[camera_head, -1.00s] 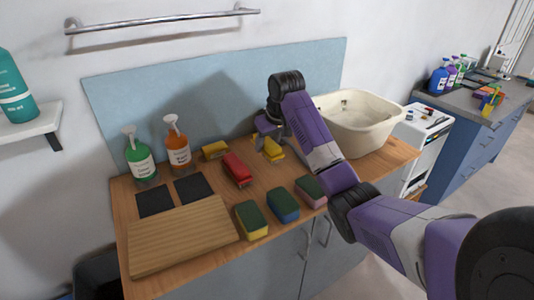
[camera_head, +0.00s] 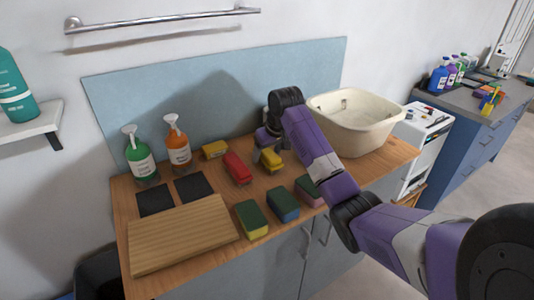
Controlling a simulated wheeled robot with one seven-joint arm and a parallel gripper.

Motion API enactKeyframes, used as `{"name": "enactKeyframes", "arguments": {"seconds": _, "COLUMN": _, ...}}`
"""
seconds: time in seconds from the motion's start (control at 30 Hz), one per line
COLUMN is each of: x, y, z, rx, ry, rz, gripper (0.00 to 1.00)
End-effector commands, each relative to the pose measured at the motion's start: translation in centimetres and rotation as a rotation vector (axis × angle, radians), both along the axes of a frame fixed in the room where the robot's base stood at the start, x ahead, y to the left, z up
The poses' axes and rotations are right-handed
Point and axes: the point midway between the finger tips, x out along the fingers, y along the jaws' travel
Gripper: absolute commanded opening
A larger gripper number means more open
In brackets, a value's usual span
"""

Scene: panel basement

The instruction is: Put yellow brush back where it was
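A yellow brush (camera_head: 271,159) is at my gripper (camera_head: 266,143), right of a red brush (camera_head: 237,168) on the wooden counter. My gripper points down at it, and it has moved along with the gripper, so the gripper seems shut on it. The fingertips are small and partly hidden by my wrist. I cannot tell whether this brush touches the counter. A second yellow brush (camera_head: 215,149) lies left of the red one, next to the orange bottle.
Several sponges, including a green-yellow one (camera_head: 251,219) and a blue one (camera_head: 283,204), line the front edge. A cream basin (camera_head: 357,120) stands on the right. A cutting board (camera_head: 182,235), dark pads and soap bottles (camera_head: 178,147) fill the left. A blue backboard (camera_head: 215,95) rises behind.

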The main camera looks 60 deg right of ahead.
Motion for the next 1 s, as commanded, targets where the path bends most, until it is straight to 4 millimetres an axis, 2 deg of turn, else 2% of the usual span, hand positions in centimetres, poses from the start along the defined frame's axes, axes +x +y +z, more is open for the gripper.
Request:
{"name": "enactKeyframes", "arguments": {"seconds": 0.27, "x": -0.1, "y": 0.1, "z": 0.9, "rx": -0.002, "ry": -0.002, "rz": 0.000, "gripper": 0.69}}
{"name": "enactKeyframes", "arguments": {"seconds": 0.77, "x": -3.2, "y": 1.9, "z": 9.7, "rx": -0.003, "ry": -0.003, "rz": 0.001, "gripper": 0.69}}
{"name": "enactKeyframes", "arguments": {"seconds": 1.0, "x": -3.9, "y": 2.3, "z": 11.3, "rx": 0.000, "ry": 0.000, "rz": 0.000, "gripper": 0.69}}
